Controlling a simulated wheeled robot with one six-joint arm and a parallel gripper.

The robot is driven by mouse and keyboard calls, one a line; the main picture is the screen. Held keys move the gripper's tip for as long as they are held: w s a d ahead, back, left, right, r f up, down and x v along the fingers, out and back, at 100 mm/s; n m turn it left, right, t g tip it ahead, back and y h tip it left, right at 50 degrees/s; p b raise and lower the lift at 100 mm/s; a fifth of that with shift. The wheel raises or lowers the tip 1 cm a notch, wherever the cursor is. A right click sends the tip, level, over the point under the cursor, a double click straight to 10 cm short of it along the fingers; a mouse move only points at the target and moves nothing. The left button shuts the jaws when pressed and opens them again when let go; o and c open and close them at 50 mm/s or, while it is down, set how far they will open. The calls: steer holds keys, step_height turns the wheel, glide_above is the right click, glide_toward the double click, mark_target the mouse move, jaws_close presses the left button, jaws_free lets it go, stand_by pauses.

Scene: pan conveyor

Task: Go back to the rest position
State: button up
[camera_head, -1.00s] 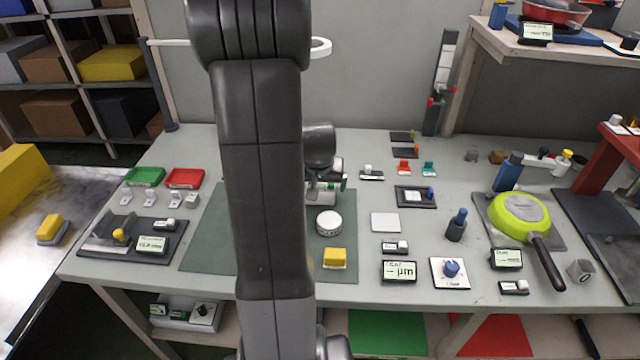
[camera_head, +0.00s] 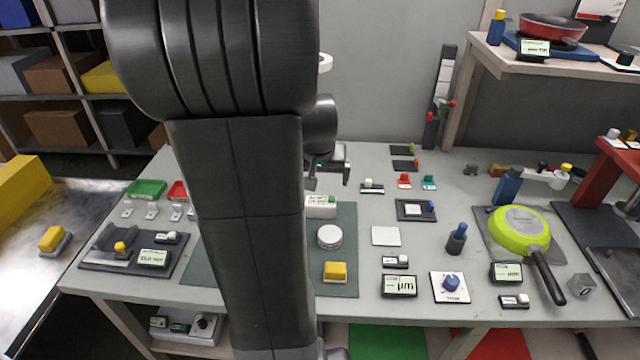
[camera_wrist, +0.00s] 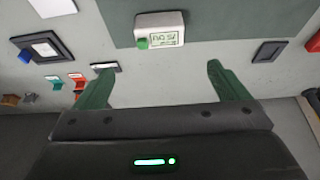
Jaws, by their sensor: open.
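My gripper (camera_wrist: 160,88) is open in the wrist view, with its two green fingers apart and nothing between them. Beyond the fingertips, a white device with a small display and a green button (camera_wrist: 160,30) lies on the dark green mat (camera_wrist: 225,28). In the head view my gripper (camera_head: 328,168) is partly hidden behind my own dark arm, above the back of the mat. The white device (camera_head: 321,207) stands on the mat below it, partly hidden by the arm.
A white round puck (camera_head: 329,237) and a yellow block (camera_head: 335,271) sit on the mat. A green tray (camera_head: 146,189) and a red tray (camera_head: 178,190) stand at left.

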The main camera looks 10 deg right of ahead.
mark_target(321, 198)
steer(key=shift+s+a+r, duration=0.1)
steer(key=shift+s+r, duration=0.1)
steer(key=shift+r, duration=0.3)
steer(key=shift+f, duration=0.1)
steer(key=x, duration=1.1)
steer(key=shift+w+f, duration=0.25)
steer(key=shift+r, duration=0.4)
steer(key=shift+s, duration=0.1)
